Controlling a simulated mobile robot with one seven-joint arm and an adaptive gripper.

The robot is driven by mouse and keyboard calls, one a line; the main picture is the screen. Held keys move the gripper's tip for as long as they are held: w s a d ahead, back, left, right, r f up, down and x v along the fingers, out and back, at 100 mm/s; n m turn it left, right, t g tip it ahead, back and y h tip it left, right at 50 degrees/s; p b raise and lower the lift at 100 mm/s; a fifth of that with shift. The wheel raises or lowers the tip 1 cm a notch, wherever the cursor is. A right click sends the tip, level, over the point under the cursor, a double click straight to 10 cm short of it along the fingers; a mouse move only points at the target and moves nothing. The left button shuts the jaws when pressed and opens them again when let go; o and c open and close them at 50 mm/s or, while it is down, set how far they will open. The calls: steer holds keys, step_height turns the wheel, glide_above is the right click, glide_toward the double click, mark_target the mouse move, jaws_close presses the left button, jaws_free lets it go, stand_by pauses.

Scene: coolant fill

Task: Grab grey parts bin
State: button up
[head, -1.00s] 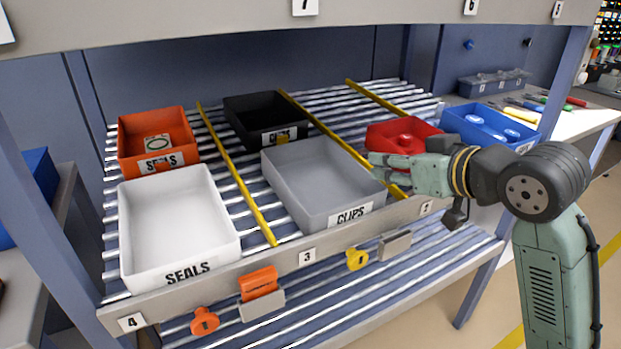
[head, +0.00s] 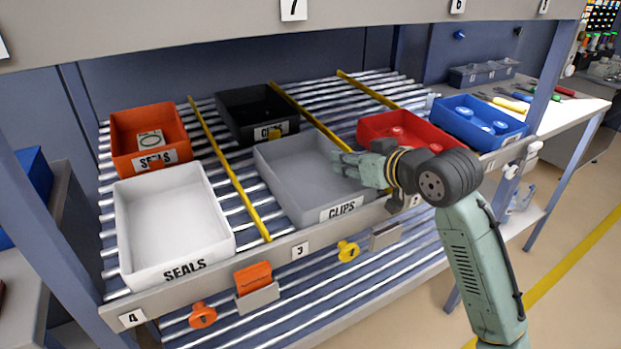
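The grey parts bin (head: 293,178), labelled CLIPS, sits on the roller shelf in the lane marked 3. It looks empty. My gripper (head: 338,163) is at the bin's right side, its fingers pointing left over the right rim and hiding part of that rim. I cannot tell whether the fingers touch the bin. The gap between the fingers is too small to make out.
A white SEALS bin (head: 170,222) stands to the left, with an orange bin (head: 122,138) behind it. A black bin (head: 240,108) is behind the grey one. A red bin (head: 372,128) and a blue bin (head: 450,107) are to the right. Yellow dividers (head: 230,168) separate lanes.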

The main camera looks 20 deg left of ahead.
steer(key=shift+c, duration=0.6)
jaws_close()
